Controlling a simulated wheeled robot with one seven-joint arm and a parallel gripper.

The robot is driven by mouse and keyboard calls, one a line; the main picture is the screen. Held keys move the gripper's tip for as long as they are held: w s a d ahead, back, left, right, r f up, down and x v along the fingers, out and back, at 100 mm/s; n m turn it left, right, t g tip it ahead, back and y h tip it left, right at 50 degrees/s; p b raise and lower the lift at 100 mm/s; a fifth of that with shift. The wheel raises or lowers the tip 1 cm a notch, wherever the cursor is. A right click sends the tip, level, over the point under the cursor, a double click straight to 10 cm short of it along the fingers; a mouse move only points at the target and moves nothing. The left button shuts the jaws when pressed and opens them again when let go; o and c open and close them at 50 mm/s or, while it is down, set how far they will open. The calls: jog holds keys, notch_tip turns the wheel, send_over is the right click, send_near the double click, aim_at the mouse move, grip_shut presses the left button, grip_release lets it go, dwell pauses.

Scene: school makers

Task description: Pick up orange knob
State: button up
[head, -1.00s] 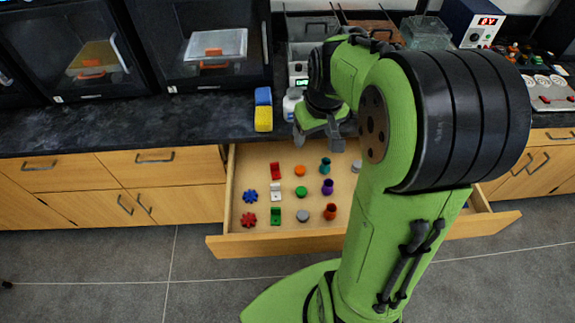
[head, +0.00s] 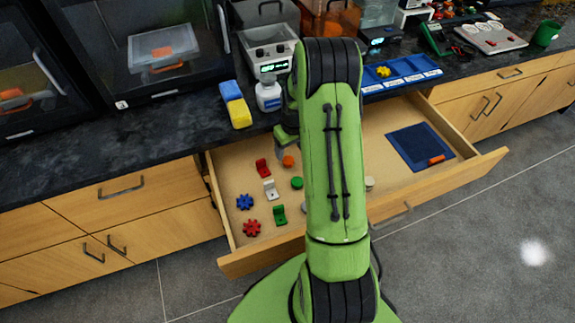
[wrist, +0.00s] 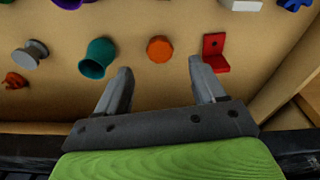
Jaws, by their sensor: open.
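The orange knob (wrist: 160,49) is a small round disc lying on the drawer floor. In the wrist view it sits just beyond and between the two fingertips of my gripper (wrist: 158,72), which is open and empty. In the head view the orange knob (head: 288,161) shows to the left of my arm, close to my gripper (head: 285,140), which is mostly hidden behind the arm.
A red bracket (wrist: 215,52) lies close beside my right fingertip, and a teal part (wrist: 98,58) lies beside the left one. The open drawer (head: 270,259) holds several other parts. A blue mat (head: 405,150) lies in its right half. A bottle (head: 269,96) stands on the counter above.

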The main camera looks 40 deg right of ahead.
aim_at(289, 160)
jog(key=f, duration=0.2)
jog(key=f+b, duration=0.1)
jog(key=f, duration=0.1)
jog(key=f+b, duration=0.1)
jog(key=f, duration=0.1)
jog(key=shift+w+f, duration=0.2)
jog(key=shift+w, duration=0.2)
jog(key=shift+r, duration=0.1)
jog(key=shift+c, duration=0.4)
jog(key=c, duration=1)
jog(key=shift+c, duration=0.2)
